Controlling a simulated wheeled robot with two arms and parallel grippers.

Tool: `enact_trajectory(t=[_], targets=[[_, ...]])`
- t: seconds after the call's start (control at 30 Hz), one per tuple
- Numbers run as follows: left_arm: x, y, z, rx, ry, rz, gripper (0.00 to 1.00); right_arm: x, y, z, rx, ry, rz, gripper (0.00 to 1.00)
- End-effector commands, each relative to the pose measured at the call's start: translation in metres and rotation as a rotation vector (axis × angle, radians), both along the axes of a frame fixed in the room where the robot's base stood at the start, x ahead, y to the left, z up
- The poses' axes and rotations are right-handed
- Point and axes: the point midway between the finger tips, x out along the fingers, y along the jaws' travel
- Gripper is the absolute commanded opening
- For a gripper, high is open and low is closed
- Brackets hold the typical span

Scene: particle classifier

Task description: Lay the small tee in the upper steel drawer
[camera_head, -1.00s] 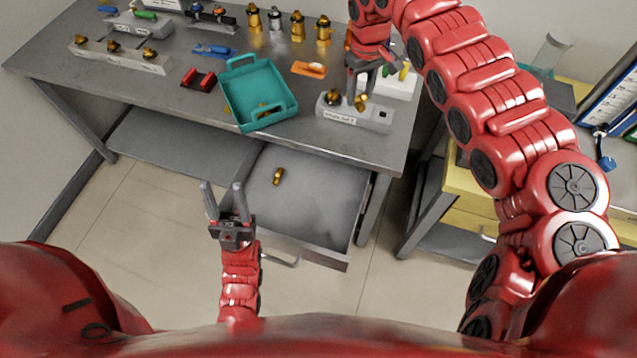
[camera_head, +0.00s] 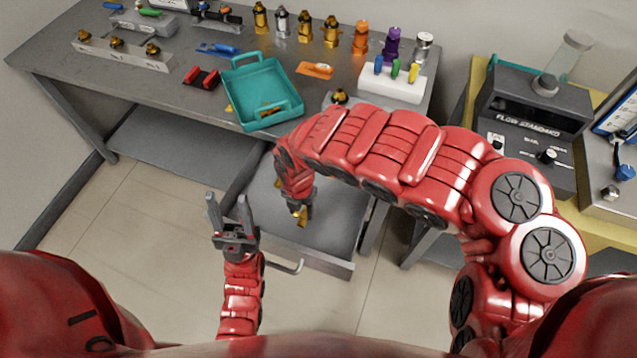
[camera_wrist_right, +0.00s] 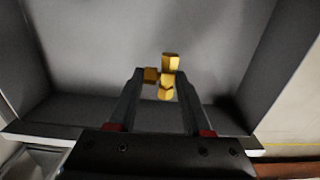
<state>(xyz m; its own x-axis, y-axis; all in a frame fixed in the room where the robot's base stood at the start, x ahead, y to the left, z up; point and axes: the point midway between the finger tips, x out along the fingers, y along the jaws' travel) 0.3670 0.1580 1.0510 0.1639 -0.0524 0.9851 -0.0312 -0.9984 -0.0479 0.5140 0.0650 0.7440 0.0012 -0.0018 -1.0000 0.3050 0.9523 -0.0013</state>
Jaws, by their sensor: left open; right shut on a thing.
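The small brass tee (camera_wrist_right: 165,78) is between the fingertips of my right gripper (camera_wrist_right: 160,80) in the right wrist view. In the head view, my right gripper (camera_head: 300,208) points down over the open steel drawer (camera_head: 325,238), with the brass tee (camera_head: 300,218) at its tips. I cannot tell how high the tee is above the drawer floor. My left gripper (camera_head: 231,222) is open and empty, left of the drawer front.
A teal tray (camera_head: 262,92) stands on the bench above the drawer. A grey holder on the bench is partly hidden by my right arm. The drawer handle (camera_head: 290,268) juts forward.

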Motion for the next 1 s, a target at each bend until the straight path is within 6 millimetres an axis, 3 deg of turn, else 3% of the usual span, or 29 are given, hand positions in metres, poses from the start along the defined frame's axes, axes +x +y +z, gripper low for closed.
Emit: enact_trajectory(t=[0.1, 0.27, 0.43, 0.7, 0.93, 1.0], targets=[[0.000, 0.000, -0.037, 0.000, 0.000, 0.000, 0.49, 0.030, -0.016, -0.016, 0.009, -0.006, -0.009, 0.00], [0.000, 0.000, -0.067, 0.000, 0.000, 0.000, 0.49, 0.061, -0.035, -0.017, 0.008, -0.005, -0.007, 0.00], [0.000, 0.000, -0.094, 0.000, 0.000, 0.000, 0.49, 0.080, -0.047, -0.018, 0.006, -0.003, -0.009, 0.00], [0.000, 0.000, -0.091, 0.000, 0.000, 0.000, 0.49, 0.115, -0.067, -0.012, 0.001, 0.000, -0.005, 0.00], [0.000, 0.000, -0.093, 0.000, 0.000, 0.000, 0.49, 0.125, -0.074, -0.015, 0.000, 0.001, -0.005, 0.00], [0.000, 0.000, -0.092, 0.000, 0.000, 0.000, 0.49, 0.122, -0.073, -0.027, -0.001, 0.006, -0.003, 0.00]])
